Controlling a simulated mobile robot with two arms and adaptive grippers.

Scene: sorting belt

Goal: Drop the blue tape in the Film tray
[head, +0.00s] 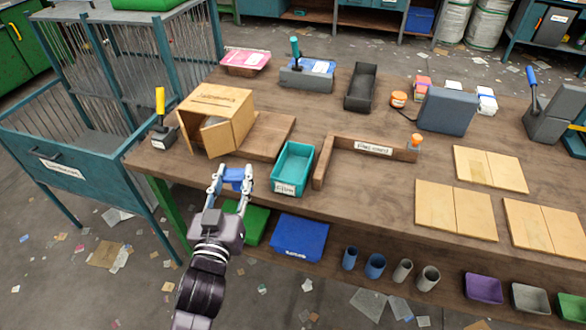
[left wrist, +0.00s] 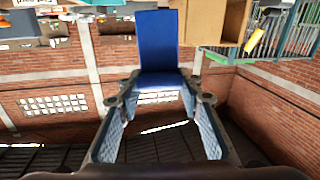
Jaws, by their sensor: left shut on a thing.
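The blue tape (head: 234,176) is held between the fingertips of my left gripper (head: 232,181). In the left wrist view the tape (left wrist: 159,48) looks like an upright blue block at the tips of the gripper (left wrist: 157,92), which is shut on it. The Film tray (head: 292,168) is a small teal open tray with a white label, on the table's near edge. The gripper and tape are to the left of the tray in the head view, apart from it. My right gripper is not in view.
A cardboard box (head: 216,118) with an open flap stands behind the gripper. A brown L-shaped wooden guide (head: 345,148) with a label is right of the tray. A yellow-handled device (head: 160,125) stands at the left. Blue (head: 299,238) and green bins are below the table edge.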

